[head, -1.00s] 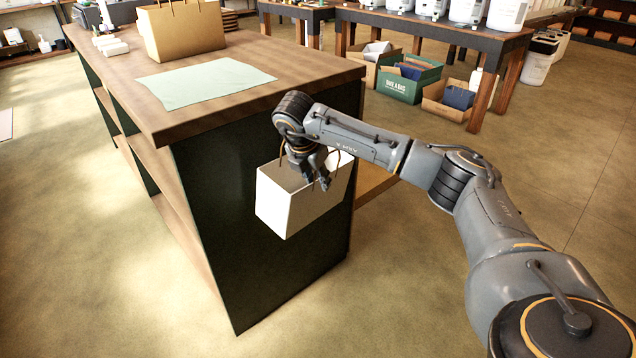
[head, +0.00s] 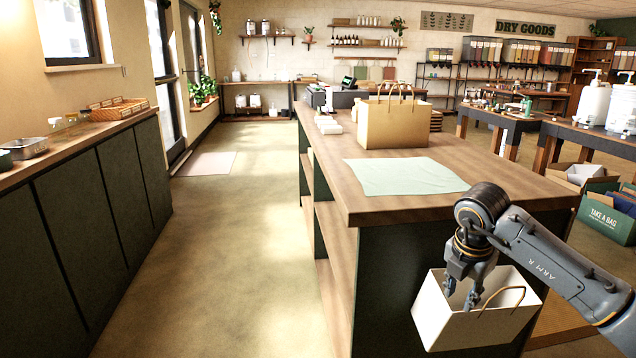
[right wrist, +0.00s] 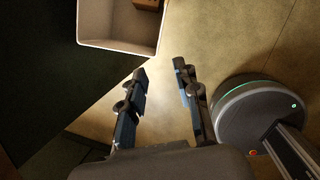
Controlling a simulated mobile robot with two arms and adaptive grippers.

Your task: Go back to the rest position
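My right gripper (head: 459,296) is in front of the near end of the wooden counter (head: 330,190), fingers pointing down. In the right wrist view, the two fingers (right wrist: 160,75) are apart with only floor seen between them. A white open-topped paper bag (head: 450,328) with a brown handle is right by the gripper in the head view. Its open top also shows in the right wrist view (right wrist: 118,46), beyond and left of the fingers, with something brown inside. What supports the bag is not clear. My left gripper is not in view.
A brown paper bag (head: 394,124) and a pale green cloth (head: 405,176) are on the counter. A dark cabinet (head: 85,220) runs along the left wall. The aisle floor between is clear. A table with white pump containers (head: 594,102) stands at right.

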